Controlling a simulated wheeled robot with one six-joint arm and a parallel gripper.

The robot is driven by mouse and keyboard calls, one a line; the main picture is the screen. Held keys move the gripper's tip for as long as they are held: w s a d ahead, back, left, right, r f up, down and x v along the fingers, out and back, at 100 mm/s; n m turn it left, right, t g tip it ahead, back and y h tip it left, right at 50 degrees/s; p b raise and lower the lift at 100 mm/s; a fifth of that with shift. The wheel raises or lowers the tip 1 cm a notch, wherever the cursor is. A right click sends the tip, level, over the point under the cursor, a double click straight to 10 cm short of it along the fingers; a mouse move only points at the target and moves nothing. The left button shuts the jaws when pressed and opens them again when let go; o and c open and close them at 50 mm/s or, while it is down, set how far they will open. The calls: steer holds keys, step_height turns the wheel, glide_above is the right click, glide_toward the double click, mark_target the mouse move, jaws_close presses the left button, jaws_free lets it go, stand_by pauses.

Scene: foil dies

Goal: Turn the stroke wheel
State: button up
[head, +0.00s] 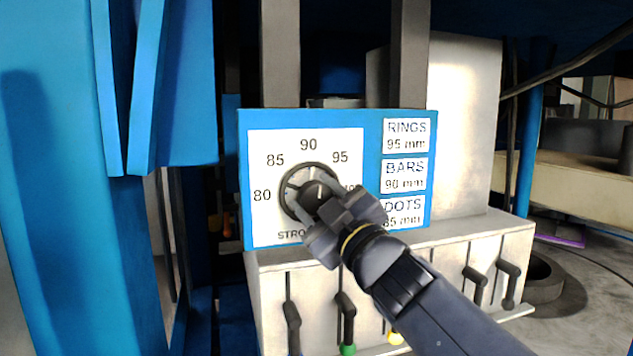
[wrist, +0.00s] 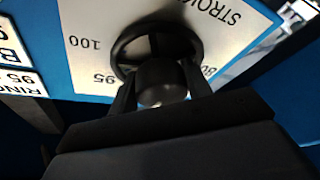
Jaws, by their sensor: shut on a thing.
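The stroke wheel (head: 296,186) is a dark round wheel with spokes on a white dial plate (head: 262,222). The plate reads 80, 85, 90, 95 and a partly hidden 100. My gripper (head: 325,212) is shut on the wheel's hub and covers its lower right. In the wrist view the wheel rim (wrist: 122,42) surrounds the dark hub (wrist: 162,78), with my gripper's fingers (wrist: 160,90) on both sides of it. A small light mark shows on the wheel near its top. Which number the wheel points to, I cannot tell surely.
Labels beside the dial read RINGS 95 mm (head: 406,134), BARS 90 mm (head: 404,175) and DOTS 85 mm (head: 404,212). Several dark levers (head: 292,322) stick out of the pale box below. A blue column (head: 60,200) stands at the left.

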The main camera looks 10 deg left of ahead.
steer(key=shift+n+g+p, duration=0.3)
steer(key=shift+n+p, duration=0.1)
steer(key=shift+n, duration=0.3)
steer(key=o, duration=1)
steer(key=shift+s+d, duration=0.1)
steer(key=b+v, duration=0.2)
steer(key=v, duration=0.8)
steer(key=shift+s+d+f, duration=0.1)
steer(key=shift+d+f, duration=0.1)
steer(key=shift+f, duration=0.05)
steer(key=p+x, duration=0.2)
steer(key=x, duration=0.8)
steer(key=shift+w+a+r, duration=0.2)
steer(key=shift+a+r, duration=0.05)
steer(key=shift+a, duration=0.05)
